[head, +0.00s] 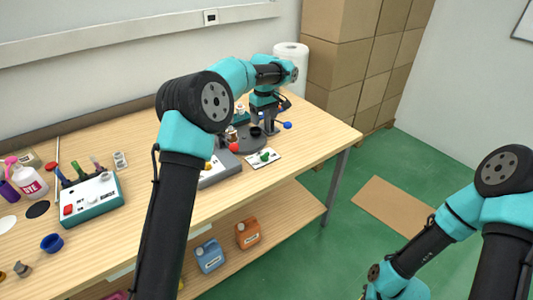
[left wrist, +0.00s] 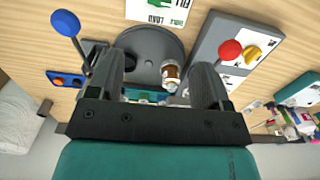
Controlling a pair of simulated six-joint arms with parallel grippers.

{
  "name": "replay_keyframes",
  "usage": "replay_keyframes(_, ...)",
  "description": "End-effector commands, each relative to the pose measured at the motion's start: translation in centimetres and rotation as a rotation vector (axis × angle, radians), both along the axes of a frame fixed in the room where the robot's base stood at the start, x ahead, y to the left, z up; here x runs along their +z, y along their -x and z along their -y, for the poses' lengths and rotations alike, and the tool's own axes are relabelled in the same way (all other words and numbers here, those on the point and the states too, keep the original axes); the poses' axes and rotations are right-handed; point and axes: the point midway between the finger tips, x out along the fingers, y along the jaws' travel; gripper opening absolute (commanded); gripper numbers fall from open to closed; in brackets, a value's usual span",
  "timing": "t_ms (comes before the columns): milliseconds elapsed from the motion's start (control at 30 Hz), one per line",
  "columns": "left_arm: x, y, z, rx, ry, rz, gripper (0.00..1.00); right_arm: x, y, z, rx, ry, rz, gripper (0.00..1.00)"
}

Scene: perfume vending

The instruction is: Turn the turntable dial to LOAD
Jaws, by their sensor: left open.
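The dial (head: 265,156) is a green knob on a white card at the table's front right. In the left wrist view the dial (left wrist: 157,3) is cut by the top edge, on a card (left wrist: 150,13) reading FILL and LOAD. The grey round turntable (head: 246,143) lies behind it; it also shows in the left wrist view (left wrist: 150,45). A small brown bottle (left wrist: 171,72) with a white label stands on the turntable. My left gripper (head: 263,124) is open above the turntable, apart from the dial; its fingers (left wrist: 160,70) are spread with nothing gripped.
A grey box (head: 220,170) with a red ball-topped lever (head: 234,147) and yellow knob stands left of the dial. A blue ball-topped lever (left wrist: 65,23) is beside the turntable. A teal control box (head: 92,203) is at left. The table's front right is clear.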

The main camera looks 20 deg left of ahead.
Motion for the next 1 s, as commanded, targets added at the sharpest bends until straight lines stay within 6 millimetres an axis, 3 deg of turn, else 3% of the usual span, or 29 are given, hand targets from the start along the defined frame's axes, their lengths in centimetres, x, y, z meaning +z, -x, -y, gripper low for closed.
replay_keyframes(267, -0.2, 0.0, 0.1, -0.003, 0.0, 0.0, 0.72, 0.0, 0.0, 0.0, 0.0, 0.0, 0.0, 0.0)
replay_keyframes(467, -1.6, 0.0, 0.1, -0.004, 0.0, -0.001, 0.72, 0.0, 0.0, 0.0, 0.0, 0.0, 0.0, 0.0)
replay_keyframes(1000, -10.5, 0.1, 0.1, -0.005, 0.0, -0.003, 0.72, 0.0, 0.0, 0.0, 0.0, 0.0, 0.0, 0.0)
